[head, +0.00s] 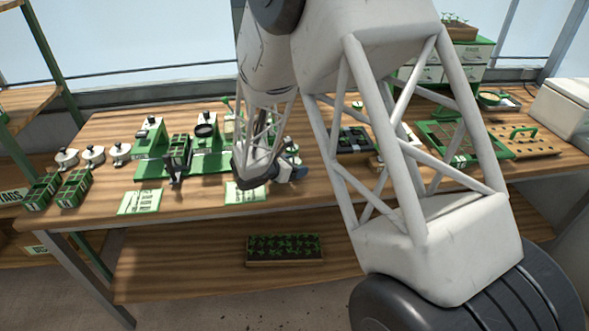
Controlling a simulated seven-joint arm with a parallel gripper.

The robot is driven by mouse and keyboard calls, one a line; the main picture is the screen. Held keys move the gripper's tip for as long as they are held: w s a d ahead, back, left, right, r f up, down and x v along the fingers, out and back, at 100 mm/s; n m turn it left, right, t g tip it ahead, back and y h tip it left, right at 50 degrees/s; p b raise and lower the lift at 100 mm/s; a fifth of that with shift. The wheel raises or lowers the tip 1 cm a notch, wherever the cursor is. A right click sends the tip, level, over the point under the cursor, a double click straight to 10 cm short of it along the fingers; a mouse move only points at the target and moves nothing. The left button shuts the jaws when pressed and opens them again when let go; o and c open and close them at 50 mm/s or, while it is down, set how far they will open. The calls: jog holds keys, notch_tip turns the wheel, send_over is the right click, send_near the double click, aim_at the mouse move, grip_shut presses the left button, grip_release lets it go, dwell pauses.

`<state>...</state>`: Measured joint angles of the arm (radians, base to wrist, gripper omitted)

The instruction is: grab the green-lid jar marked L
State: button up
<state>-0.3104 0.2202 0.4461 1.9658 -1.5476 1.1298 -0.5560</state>
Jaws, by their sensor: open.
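I cannot make out a green-lid jar marked L; no letter is legible at this size. Three pale round pots with dark knobs, a left one (67,158), a middle one (93,154) and a right one (121,152), stand in a row at the left of the bench; I see no green lids on them. The end of my arm with my gripper (291,167) is low over the middle of the bench, small and partly hidden by my own links. Its jaws are open, and I see nothing held. My arm hides much of the bench behind it.
The green seeder (152,168) stands right of the pots. Green cell trays (75,187) sit at the front left. Two printed cards, a left one (140,201) and a right one (246,192), lie along the front edge. A wooden peg board (525,143) is at the right. A seedling tray (284,249) is on the lower shelf.

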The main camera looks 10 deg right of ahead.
aim_at(295, 162)
jog(key=shift+c, duration=0.5)
jog(key=c, duration=0.6)
jog(key=shift+r, duration=0.15)
jog(key=shift+r, duration=0.75)
notch_tip(295, 162, up, 2)
jog(key=s, duration=0.5)
jog(key=s+d, duration=0.1)
jog(key=s, duration=0.4)
jog(key=s+r, duration=0.1)
jog(key=s, duration=0.5)
jog(key=shift+d+r, duration=0.1)
jog(key=shift+d, duration=0.05)
